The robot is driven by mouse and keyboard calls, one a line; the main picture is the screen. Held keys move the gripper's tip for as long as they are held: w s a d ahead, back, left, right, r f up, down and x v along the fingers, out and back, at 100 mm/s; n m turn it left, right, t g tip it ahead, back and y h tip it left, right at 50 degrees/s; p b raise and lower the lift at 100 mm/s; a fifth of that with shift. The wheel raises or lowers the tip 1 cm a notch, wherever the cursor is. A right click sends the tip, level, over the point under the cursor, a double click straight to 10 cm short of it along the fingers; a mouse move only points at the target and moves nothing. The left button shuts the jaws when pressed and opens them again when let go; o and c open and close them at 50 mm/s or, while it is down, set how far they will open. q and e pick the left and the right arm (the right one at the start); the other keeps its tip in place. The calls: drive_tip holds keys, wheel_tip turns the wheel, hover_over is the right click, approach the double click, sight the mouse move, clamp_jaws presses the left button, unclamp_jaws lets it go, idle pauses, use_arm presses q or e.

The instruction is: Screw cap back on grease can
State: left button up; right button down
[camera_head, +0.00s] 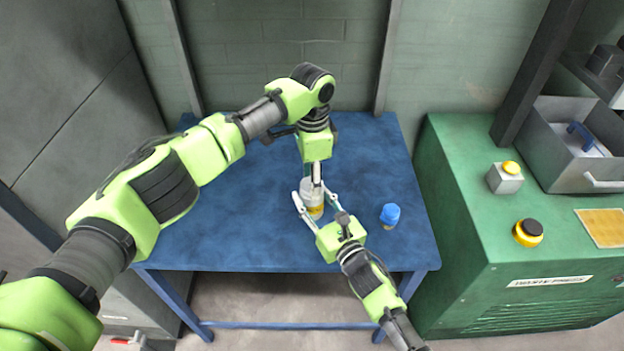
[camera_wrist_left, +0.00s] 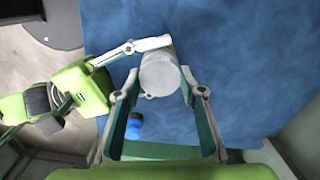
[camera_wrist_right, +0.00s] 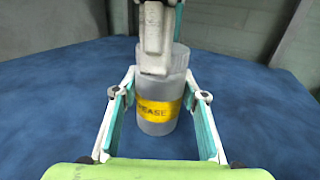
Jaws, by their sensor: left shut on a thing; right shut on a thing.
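The grease can (camera_head: 315,210) is a pale cylinder with a yellow band, upright on the blue table. In the right wrist view its label reads "EASE" (camera_wrist_right: 156,108), partly hidden. My right gripper (camera_head: 316,200) is shut on the can body from the near side. My left gripper (camera_head: 317,178) comes down from above and is shut on the pale grey cap (camera_wrist_left: 160,74) at the can's top. In the right wrist view a finger of my left gripper (camera_wrist_right: 155,40) covers part of the cap. Whether the cap sits fully on the can cannot be told.
A small blue container (camera_head: 390,213) stands on the blue table (camera_head: 240,215) right of the can. A green cabinet (camera_head: 450,200) with a button box (camera_head: 505,177), a yellow-black knob (camera_head: 527,232) and a metal bin (camera_head: 570,160) is at the right. The table's left side is clear.

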use_arm(q)
drive_tip(key=shift+m, duration=0.8)
drive_tip(key=o, duration=1.3)
wheel_tip(320, 180, up, 12)
use_arm(e)
drive_tip(key=c, duration=1.2)
unclamp_jaws()
